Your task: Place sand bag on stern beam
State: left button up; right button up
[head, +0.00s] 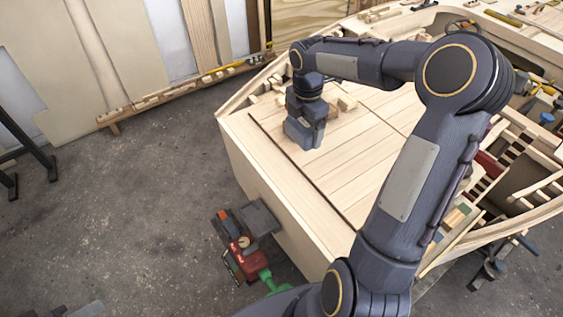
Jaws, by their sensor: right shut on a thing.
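My right arm reaches in from the bottom right over the boat's stern. My right gripper (303,128) points down close above the pale planked stern deck (340,165), near its left edge. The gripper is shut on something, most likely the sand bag. The bag cannot be told apart clearly from the blue-grey jaws, and whether it touches the wood is not clear. The pale stern beam (270,185) runs along the near left edge of the hull. My left gripper is not in view.
Small wooden blocks (346,102) lie just right of the gripper. A red and black machine with a green part (243,250) stands on the floor against the hull. Tools and ribs fill the right side.

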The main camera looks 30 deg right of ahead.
send_over(281, 171)
jog(key=f, duration=0.6)
jog(key=shift+w+d+f, duration=0.1)
jog(key=shift+d+f, duration=0.1)
jog(key=shift+d, duration=0.05)
jog(key=shift+a+f+b, duration=0.15)
jog(key=shift+f+b, duration=0.2)
jog(key=shift+f, duration=1.3)
jog(key=shift+f, duration=0.1)
jog(key=o, duration=1.2)
jog(key=shift+f, duration=0.1)
